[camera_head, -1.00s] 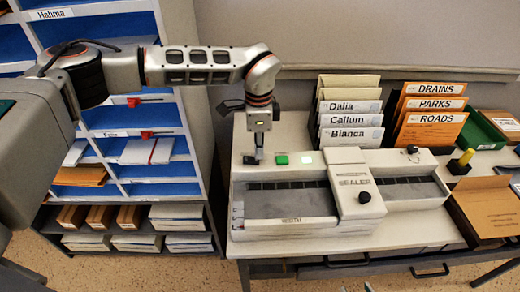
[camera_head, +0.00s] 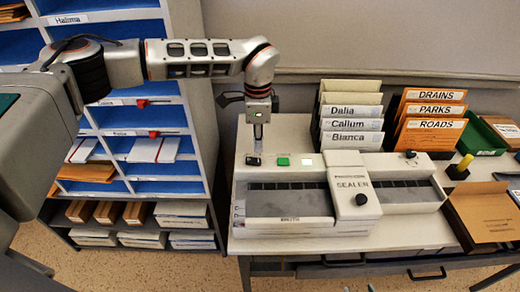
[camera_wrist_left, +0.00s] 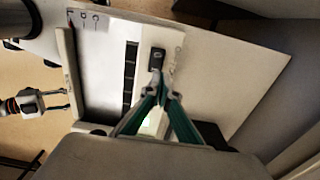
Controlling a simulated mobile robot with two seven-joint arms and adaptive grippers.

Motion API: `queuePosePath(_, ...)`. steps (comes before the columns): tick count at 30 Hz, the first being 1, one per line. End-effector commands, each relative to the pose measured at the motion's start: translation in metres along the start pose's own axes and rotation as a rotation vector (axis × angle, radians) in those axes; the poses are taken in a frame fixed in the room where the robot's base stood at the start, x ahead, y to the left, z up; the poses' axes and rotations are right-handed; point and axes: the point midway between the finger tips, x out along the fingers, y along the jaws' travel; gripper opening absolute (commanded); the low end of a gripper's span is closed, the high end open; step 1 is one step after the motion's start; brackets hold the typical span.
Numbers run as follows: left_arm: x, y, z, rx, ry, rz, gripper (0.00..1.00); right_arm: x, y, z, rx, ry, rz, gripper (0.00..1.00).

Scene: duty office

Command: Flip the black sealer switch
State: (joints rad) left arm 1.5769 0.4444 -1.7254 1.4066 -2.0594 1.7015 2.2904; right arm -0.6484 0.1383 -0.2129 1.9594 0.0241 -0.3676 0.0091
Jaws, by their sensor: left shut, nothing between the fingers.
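The sealer (camera_head: 400,205) is a pale grey machine on a white table. Its black switch (camera_head: 253,160) sits at the left of the rear strip, beside a green button (camera_head: 283,161) and a lit white button (camera_head: 305,161). My left gripper (camera_head: 258,148) is shut and empty, pointing down just above and slightly right of the switch. In the left wrist view its fingertips (camera_wrist_left: 162,88) are together near one end of the black switch (camera_wrist_left: 157,59); contact cannot be told. Which way the switch is tipped is unclear. My right gripper (camera_wrist_left: 66,99) shows open at the left of that view.
Envelope racks labelled Dalia, Callum and Bianca (camera_head: 350,125) and orange DRAINS, PARKS, ROADS folders (camera_head: 428,120) stand behind the sealer. A blue-lined shelf (camera_head: 205,110) is to the left. A yellow-handled stamp (camera_head: 460,167) and brown envelope (camera_head: 490,215) are at right.

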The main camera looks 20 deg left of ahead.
Motion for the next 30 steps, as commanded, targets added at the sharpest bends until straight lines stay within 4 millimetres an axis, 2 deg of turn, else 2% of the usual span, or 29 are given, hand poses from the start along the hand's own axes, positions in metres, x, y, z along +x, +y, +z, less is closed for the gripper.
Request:
queuePosePath(1,-0.010,-0.004,0.002,-0.002,0.001,-0.001,0.00,-0.003,0.001,-0.006,0.000,0.002,0.001,0.40)
queuePosePath(3,-0.018,-0.009,0.004,-0.002,0.000,0.000,0.00,-0.006,0.002,-0.010,-0.001,0.003,0.001,0.40)
queuePosePath(12,-0.078,-0.008,-0.010,0.000,0.001,-0.003,0.00,0.001,0.001,0.001,-0.003,0.003,0.001,0.40)
queuePosePath(16,-0.097,-0.007,-0.014,0.001,0.000,-0.002,0.00,0.002,0.000,0.000,0.001,0.005,0.000,0.40)
queuePosePath(22,-0.109,-0.007,-0.016,0.001,0.000,0.001,0.00,0.003,-0.001,0.003,0.001,0.002,0.000,0.40)
queuePosePath(30,-0.111,-0.007,-0.016,0.001,0.000,0.001,0.00,0.003,-0.001,0.004,0.001,0.000,0.000,0.40)
